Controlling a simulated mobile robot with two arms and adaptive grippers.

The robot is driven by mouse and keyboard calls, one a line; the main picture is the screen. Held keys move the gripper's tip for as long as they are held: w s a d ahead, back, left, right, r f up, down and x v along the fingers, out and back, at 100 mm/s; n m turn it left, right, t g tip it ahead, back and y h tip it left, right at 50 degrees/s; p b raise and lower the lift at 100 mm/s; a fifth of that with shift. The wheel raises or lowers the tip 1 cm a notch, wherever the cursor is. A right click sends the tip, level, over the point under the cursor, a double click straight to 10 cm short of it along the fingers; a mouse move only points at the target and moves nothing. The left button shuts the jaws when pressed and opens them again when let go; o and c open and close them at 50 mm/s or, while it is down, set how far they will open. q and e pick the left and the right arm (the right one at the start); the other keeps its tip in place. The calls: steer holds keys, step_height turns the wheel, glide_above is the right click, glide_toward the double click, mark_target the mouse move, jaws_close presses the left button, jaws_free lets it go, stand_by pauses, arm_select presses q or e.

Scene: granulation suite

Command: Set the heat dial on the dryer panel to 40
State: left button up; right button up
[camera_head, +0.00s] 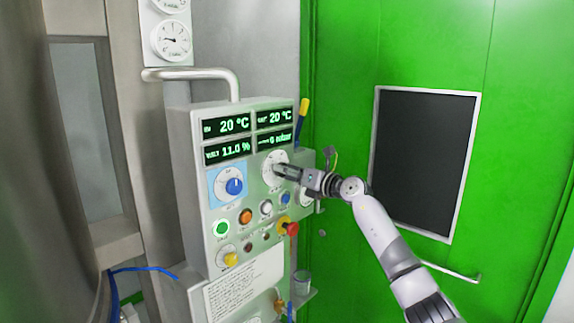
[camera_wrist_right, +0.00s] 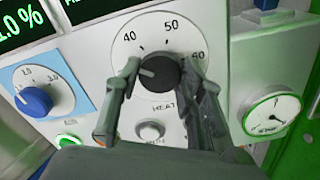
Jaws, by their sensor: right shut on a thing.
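The heat dial (camera_wrist_right: 160,72) is a black knob on a white round scale marked 40, 50 and a partly covered 60, with HEAT printed below. Its white pointer line points left, lower than the 40 label. My right gripper (camera_wrist_right: 162,88) is shut on the knob, one finger on each side. In the head view my right gripper (camera_head: 282,170) reaches the dial from the right and hides most of the knob. The dryer panel (camera_head: 199,215) is a light grey box with green displays reading 20 °C, 20 °C and 11.0 %. My left gripper is not in view.
A blue knob (camera_head: 235,186) sits left of the heat dial. Several coloured buttons lie below, with a red knob (camera_head: 292,229) sticking out. A gauge (camera_wrist_right: 271,114) is right of the dial. A bent metal handle (camera_head: 205,73) rises above the panel.

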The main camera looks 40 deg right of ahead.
steer(key=shift+m+p, duration=2)
steer(key=shift+m, duration=0.2)
steer(key=o, duration=1.1)
steer(key=shift+o, duration=0.2)
steer(key=s+d, duration=0.1)
steer(key=s, duration=1.1)
